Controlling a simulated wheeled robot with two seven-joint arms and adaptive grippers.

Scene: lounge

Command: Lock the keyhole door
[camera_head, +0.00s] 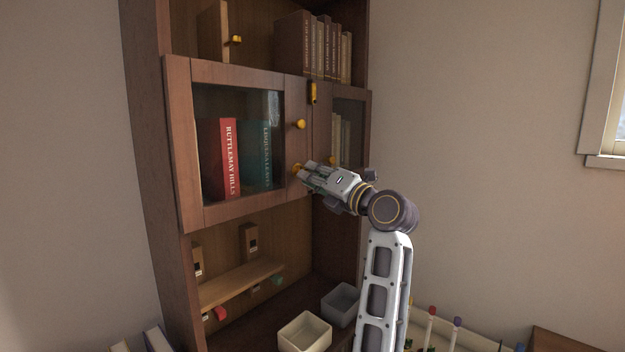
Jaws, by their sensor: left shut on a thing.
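The keyhole door (187,150) is a wooden cabinet door with a glass pane, and it looks closed or nearly so. A round yellow knob (299,124) sits on its right stile. Below the knob is a small yellow piece (296,168), apparently the key at the keyhole. My left gripper (303,174) is at this piece and shut on it; the fingers hide most of it. I cannot tell how far the key is in or turned. My right gripper is out of view.
A second glass door (348,120) with a yellow latch (313,93) and knob is to the right, partly behind my arm. Books (230,158) stand behind the glass. Below are a small shelf (240,284), a cream bin (305,333) and a grey bin (341,304).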

